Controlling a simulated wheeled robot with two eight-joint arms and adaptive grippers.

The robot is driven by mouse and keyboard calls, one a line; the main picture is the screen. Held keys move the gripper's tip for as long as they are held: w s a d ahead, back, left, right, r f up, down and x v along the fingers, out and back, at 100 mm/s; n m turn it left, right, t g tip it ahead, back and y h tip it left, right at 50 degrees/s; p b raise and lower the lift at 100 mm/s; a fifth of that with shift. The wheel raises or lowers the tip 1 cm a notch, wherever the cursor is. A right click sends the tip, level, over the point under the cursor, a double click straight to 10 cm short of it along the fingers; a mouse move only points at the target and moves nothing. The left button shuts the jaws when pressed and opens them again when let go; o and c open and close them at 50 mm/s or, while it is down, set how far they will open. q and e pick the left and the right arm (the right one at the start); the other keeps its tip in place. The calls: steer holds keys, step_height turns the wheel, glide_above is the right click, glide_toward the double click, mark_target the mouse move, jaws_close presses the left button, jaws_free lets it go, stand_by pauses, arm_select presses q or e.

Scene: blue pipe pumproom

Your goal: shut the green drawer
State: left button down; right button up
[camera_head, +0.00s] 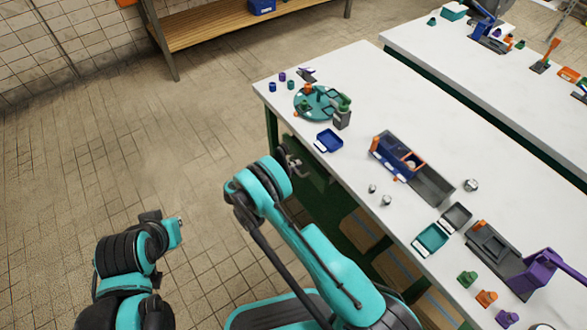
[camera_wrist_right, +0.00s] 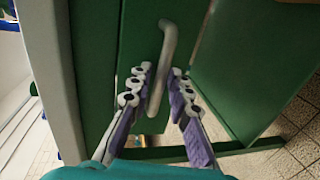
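The green drawer (camera_wrist_right: 140,45) shows in the right wrist view as a flat green front with a pale bar handle (camera_wrist_right: 168,45). My right gripper (camera_wrist_right: 162,78) is open, with its fingers on either side of the handle's lower part. I cannot tell whether they touch it. In the head view my right gripper (camera_head: 294,165) is at the front edge of the white table, mostly beside and below the tabletop. How far out the drawer stands is unclear there, as my arm hides part of it. My left gripper (camera_head: 176,222) is over the floor, away from the table; its fingers are too small to judge.
The white table (camera_head: 350,85) holds a round teal tray (camera_head: 313,105), a blue bin (camera_head: 328,141), a blue and grey long box (camera_head: 432,185) and several small parts. Wooden boxes (camera_head: 397,268) stand beneath it. The tiled floor (camera_head: 130,150) to the left is clear.

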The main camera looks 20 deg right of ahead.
mark_target(303, 162)
jaws_close()
steer(key=shift+w+d+r, duration=0.1)
steer(key=shift+w+d, duration=0.15)
steer(key=shift+d, duration=0.4)
steer(key=shift+w+d+f, duration=0.1)
steer(key=shift+w+d, duration=0.15)
steer(key=shift+d, duration=0.4)
steer(key=shift+w+d+r, duration=0.1)
steer(key=shift+w+d, duration=0.15)
steer(key=shift+d, duration=0.4)
jaws_free()
steer(key=shift+d, duration=0.15)
steer(key=v, duration=1.2)
